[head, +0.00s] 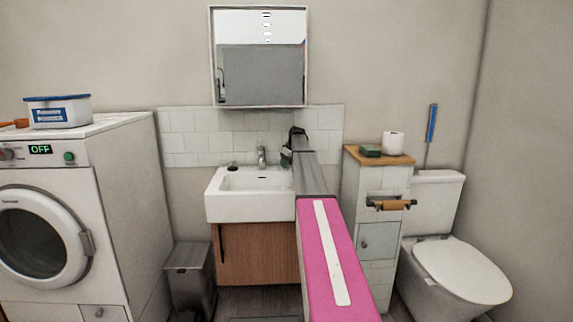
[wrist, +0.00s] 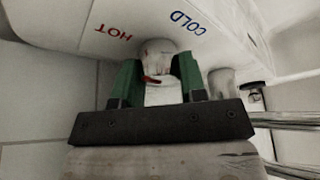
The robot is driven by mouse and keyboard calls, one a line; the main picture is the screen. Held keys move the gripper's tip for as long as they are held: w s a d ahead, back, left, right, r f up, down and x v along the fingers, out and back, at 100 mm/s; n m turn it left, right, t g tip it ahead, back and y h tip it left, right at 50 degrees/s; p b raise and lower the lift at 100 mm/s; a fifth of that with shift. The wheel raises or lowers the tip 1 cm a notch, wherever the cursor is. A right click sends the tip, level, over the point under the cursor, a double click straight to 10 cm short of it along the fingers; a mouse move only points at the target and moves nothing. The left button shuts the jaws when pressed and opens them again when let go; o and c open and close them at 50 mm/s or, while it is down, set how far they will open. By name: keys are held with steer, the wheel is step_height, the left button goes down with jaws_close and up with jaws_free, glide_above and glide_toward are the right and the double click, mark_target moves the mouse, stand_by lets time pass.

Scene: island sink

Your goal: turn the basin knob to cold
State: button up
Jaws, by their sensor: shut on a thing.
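The white basin (head: 225,207) is mounted on the tiled wall, with a metal tap (head: 262,156) at its back. In the wrist view the basin knob (wrist: 158,58) is pale and round, with a small red mark on its lower left side. The word HOT is printed left of the knob and COLD right of it. My gripper (wrist: 158,76) has a green finger on each side of the knob and is shut on it. In the head view my gripper (head: 286,157) is at the basin's back right, and the knob cannot be made out there.
A washing machine (head: 125,190) stands at the left, with a grey bin (head: 188,275) beside it. A narrow tiled cabinet (head: 383,252) and a toilet (head: 460,270) are at the right. A mirror (head: 258,75) hangs above the basin.

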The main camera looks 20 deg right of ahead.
steer(key=m+h, duration=0.1)
steer(key=m, duration=0.3)
steer(key=shift+t+h, duration=0.4)
steer(key=m+h, duration=0.1)
steer(key=m, duration=0.3)
steer(key=m+h, duration=0.2)
steer(key=m, duration=0.2)
steer(key=shift+g, duration=0.3)
steer(key=shift+m+g+h, duration=0.6)
steer(key=shift+m, duration=1.6)
steer(key=o, duration=0.9)
